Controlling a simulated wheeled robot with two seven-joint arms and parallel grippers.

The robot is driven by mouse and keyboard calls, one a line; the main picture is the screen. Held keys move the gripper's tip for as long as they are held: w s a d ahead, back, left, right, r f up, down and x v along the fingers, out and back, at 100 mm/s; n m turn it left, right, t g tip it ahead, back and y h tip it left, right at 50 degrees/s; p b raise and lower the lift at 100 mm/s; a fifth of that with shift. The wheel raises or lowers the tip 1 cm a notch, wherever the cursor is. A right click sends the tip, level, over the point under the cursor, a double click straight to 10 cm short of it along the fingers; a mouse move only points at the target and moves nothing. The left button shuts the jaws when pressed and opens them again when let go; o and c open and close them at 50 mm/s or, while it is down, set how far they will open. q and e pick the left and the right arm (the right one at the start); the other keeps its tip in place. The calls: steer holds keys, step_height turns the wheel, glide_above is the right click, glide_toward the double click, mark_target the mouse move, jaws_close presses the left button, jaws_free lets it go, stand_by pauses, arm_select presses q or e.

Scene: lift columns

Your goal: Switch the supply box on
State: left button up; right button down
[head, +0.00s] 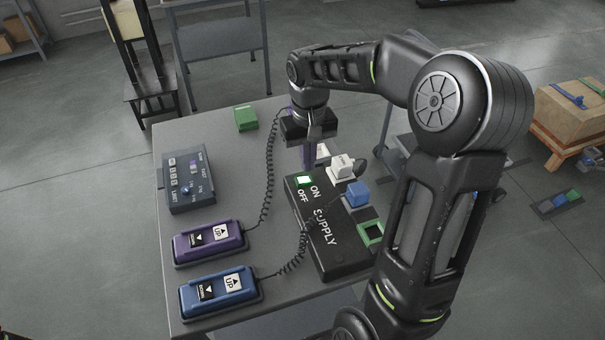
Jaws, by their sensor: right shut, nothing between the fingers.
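The black supply box (338,262) lies on the grey table, marked ON, OFF and SUPPLY. Its switch (304,180) shows a bright green, lit-looking face at the far end beside the ON label. My right gripper (308,164) points down just beyond the switch, close to the box's far end. Its fingers are shut and empty. I cannot tell whether the fingertips touch the box. My left gripper is not in view.
A purple pendant (209,242) and a blue pendant (220,288) with coiled cables lie at the left. A dark control box (188,182) and a green block (245,118) stand behind them. A white plug (342,165), blue plug (357,195) and green socket (370,233) line the supply box's right side.

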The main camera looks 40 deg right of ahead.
mark_target(308, 179)
steer(key=shift+r+p, duration=1.3)
steer(key=shift+r, duration=0.65)
